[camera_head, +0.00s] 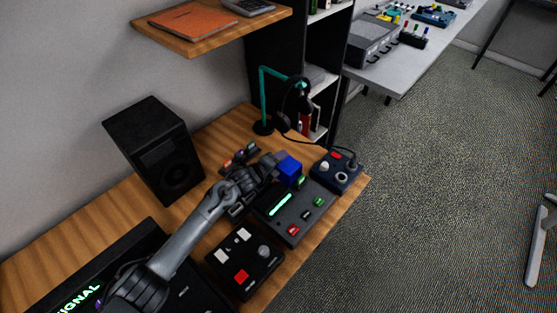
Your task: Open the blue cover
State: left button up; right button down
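The blue cover (290,170) is a small bright blue block-shaped piece at the back of a dark control box (291,226) on the wooden desk. It looks closed, but its left side is partly hidden by my gripper. My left arm reaches in from the lower left, and my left gripper (273,170) is right beside the cover's left side. I cannot tell whether it touches the cover. The fingers are too small and dark to tell whether they are open or shut. My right gripper is not in view.
A black box with white and red buttons (243,262) sits in front. A dark blue joystick box (337,170) is to the right. A black speaker (154,150) and a headset on a teal stand (264,100) stand behind. The desk edge is close on the right.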

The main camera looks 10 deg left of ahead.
pick_arm(q)
jog(key=shift+r, duration=0.1)
jog(key=shift+s+a+r+p, duration=0.2)
jog(key=shift+s+r+p, duration=0.05)
jog(key=shift+s+p, duration=0.15)
jog(key=p+v, duration=0.2)
jog(key=v, duration=0.7)
jog(key=shift+s+a+p, duration=0.2)
jog(key=shift+s+p, duration=0.15)
jog(key=shift+s, duration=0.05)
jog(key=shift+c, duration=0.4)
